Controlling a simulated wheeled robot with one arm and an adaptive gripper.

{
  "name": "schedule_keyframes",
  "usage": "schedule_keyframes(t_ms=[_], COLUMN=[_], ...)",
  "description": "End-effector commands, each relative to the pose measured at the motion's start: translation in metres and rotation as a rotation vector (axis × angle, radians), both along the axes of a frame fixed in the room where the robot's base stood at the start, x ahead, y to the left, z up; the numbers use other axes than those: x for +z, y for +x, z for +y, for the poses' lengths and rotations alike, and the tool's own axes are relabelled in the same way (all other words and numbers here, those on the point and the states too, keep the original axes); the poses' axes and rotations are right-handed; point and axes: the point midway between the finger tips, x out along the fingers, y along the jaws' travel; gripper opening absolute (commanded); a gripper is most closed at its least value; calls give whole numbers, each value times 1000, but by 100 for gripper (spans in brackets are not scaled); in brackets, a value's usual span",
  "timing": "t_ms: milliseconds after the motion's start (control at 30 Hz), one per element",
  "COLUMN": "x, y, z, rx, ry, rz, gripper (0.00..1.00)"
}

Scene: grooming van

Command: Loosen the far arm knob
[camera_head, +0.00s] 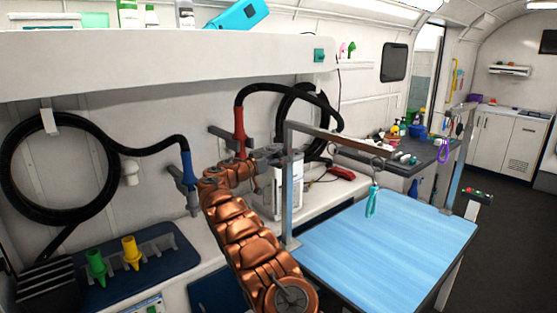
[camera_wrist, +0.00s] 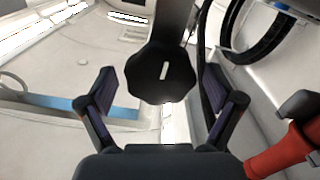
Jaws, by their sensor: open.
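A black lobed knob (camera_wrist: 163,74) with a white mark on its face sits in the upper middle of the wrist view, below a dark bar. My gripper (camera_wrist: 162,97) is open, with one finger to the left and one to the right of the knob; I cannot tell whether either touches it. In the head view my gripper (camera_head: 282,157) is beside the upright post (camera_head: 287,200) at the left edge of the blue grooming table (camera_head: 370,245). It hides the knob there. A grey-brown bar (camera_head: 335,139) runs right from the post's top.
A red-handled hose (camera_head: 239,130) hangs close to my gripper and its red part (camera_wrist: 285,152) shows lower right in the wrist view. A teal tool (camera_head: 372,199) hangs over the table. A second post (camera_head: 456,165) stands at the table's right. The shelf (camera_head: 165,65) is above.

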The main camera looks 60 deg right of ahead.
Motion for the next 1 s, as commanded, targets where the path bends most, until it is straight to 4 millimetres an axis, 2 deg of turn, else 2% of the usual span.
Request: schedule_keyframes(t_ms=[67,600,1000], x=[0,0,-5], y=[0,0,1], z=[0,0,1], rx=[0,0,0], ry=[0,1,11], rz=[0,0,39], gripper=[88,32,31])
